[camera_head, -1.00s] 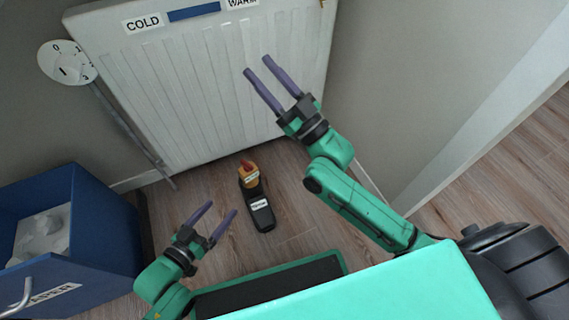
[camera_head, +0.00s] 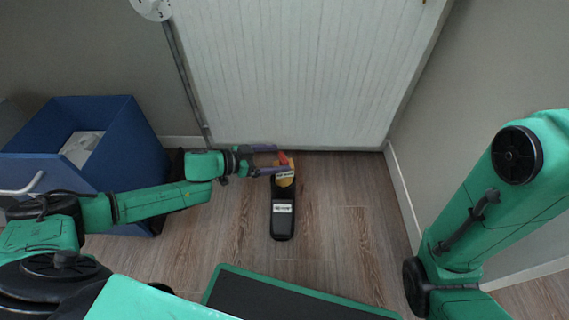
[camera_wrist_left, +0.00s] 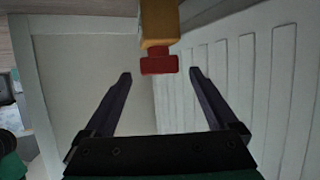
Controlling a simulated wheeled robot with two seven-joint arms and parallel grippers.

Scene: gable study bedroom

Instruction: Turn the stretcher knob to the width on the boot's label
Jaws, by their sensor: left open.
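A black boot (camera_head: 283,218) with a white label (camera_head: 283,208) stands on the wood floor in front of the radiator. The writing on the label is too small to read. A yellow-orange stretcher (camera_head: 286,181) sticks out of its top, with a red knob (camera_head: 283,158) on its far end. My left gripper (camera_head: 277,160) is open at the knob, one finger on each side of it in the head view. In the left wrist view the red knob (camera_wrist_left: 159,63) lies between and just beyond the open fingertips; contact cannot be told. My right gripper is out of view.
A blue bin (camera_head: 135,150) with pale contents stands at the left, near my left arm. A white ribbed radiator (camera_head: 300,70) is behind the boot. A white skirting and wall (camera_head: 405,185) are on the right. The floor right of the boot is clear.

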